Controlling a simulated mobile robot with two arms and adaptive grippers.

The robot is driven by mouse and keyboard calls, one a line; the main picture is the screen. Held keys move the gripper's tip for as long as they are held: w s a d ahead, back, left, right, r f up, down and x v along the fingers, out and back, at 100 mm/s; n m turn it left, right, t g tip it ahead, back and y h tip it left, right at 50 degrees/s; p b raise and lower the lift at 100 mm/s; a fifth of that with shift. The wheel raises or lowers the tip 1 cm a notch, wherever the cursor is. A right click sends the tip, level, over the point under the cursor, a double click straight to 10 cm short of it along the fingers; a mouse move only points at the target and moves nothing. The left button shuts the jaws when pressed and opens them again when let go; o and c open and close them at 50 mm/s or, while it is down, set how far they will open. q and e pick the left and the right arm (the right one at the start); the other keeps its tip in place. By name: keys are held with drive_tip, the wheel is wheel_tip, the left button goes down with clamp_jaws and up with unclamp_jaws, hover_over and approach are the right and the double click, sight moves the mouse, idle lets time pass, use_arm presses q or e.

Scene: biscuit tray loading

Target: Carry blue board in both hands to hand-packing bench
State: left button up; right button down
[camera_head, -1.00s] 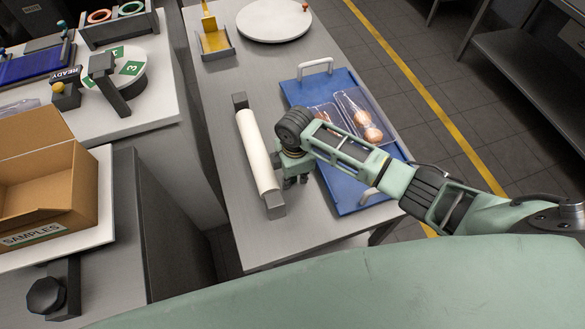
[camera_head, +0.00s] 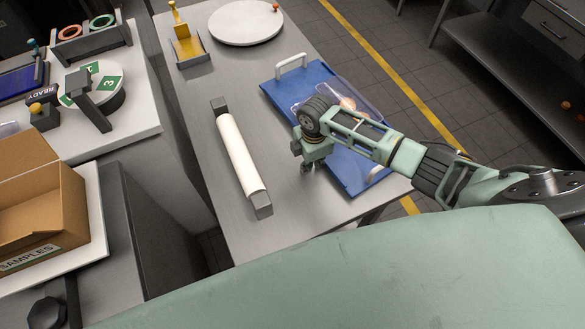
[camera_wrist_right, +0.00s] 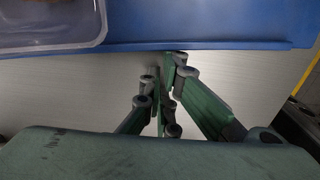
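The blue board (camera_head: 352,172) lies flat on the grey bench, with a white handle (camera_head: 293,64) at its far end. A second white handle (camera_head: 378,174) at the near end is mostly behind my right arm. Clear plastic trays (camera_head: 358,97) with round biscuits rest on the board, partly hidden by my arm. My right gripper (camera_head: 306,168) hangs beside the board's left edge, apart from both handles. In the right wrist view its fingers (camera_wrist_right: 164,84) are drawn together with nothing between them, and the board's edge (camera_wrist_right: 200,46) runs beyond them. My left gripper is not in view.
A white roller (camera_head: 238,152) in dark end blocks lies left of the board on the bench (camera_head: 215,100). A white round plate (camera_head: 245,22) and a yellow-bladed scoop (camera_head: 188,46) stand farther back. A samples carton (camera_head: 40,205) and a dial station (camera_head: 98,88) are at left.

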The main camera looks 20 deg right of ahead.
sight(327, 158)
drive_tip(key=d, duration=0.6)
drive_tip(key=shift+w, duration=0.15)
drive_tip(key=shift+a, duration=0.2)
idle(0.7)
